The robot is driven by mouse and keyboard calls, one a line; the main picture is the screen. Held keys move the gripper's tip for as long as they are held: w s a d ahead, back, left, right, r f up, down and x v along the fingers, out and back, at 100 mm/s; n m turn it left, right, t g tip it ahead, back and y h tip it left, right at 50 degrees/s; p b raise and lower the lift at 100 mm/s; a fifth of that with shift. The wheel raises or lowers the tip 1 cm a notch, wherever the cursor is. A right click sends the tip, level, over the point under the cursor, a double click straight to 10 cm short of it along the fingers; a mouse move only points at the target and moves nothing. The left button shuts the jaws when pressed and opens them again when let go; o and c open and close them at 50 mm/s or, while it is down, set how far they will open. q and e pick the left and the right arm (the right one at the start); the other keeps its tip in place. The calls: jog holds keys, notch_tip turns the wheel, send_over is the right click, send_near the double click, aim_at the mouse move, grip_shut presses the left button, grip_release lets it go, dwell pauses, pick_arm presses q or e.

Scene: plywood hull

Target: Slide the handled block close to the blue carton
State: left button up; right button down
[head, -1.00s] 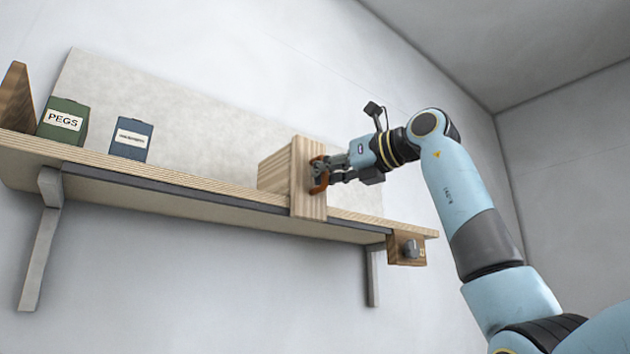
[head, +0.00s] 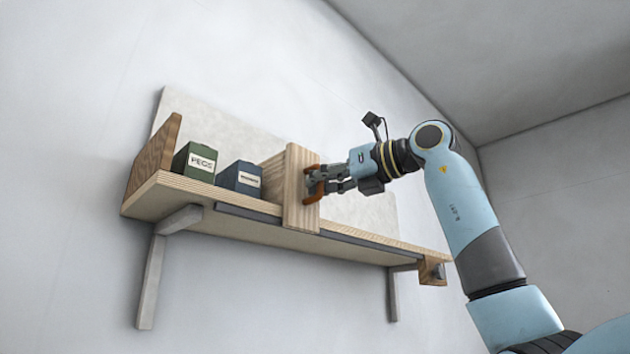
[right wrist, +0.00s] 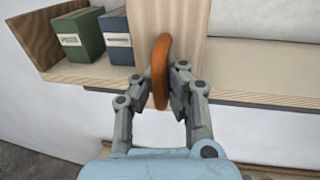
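The handled block is a pale wooden block (head: 297,200) on a wall shelf, with an orange handle (head: 312,196) on its front. My right gripper (head: 322,182) is shut on this handle; in the right wrist view its fingers (right wrist: 166,78) lie on both sides of the orange handle (right wrist: 160,70). The blue carton (head: 239,180) stands just left of the block, and it also shows in the right wrist view (right wrist: 117,43). The block's front board overlaps the carton's right edge there, so I cannot tell whether they touch. My left gripper is not in view.
A green PEGS carton (head: 196,163) stands left of the blue one, beside a wooden end board (head: 153,160). The shelf right of the block is clear. A small wooden piece (head: 433,269) hangs at the shelf's right end.

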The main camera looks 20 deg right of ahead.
jog(key=shift+s+r, duration=0.1)
jog(key=shift+r, duration=0.25)
jog(key=c, duration=1.4)
grip_release()
jog(key=shift+o, duration=0.3)
jog(key=shift+d, duration=0.1)
jog(key=shift+s, duration=0.1)
jog(key=v, duration=1.2)
jog(key=shift+f, duration=0.35)
jog(key=shift+w, duration=0.2)
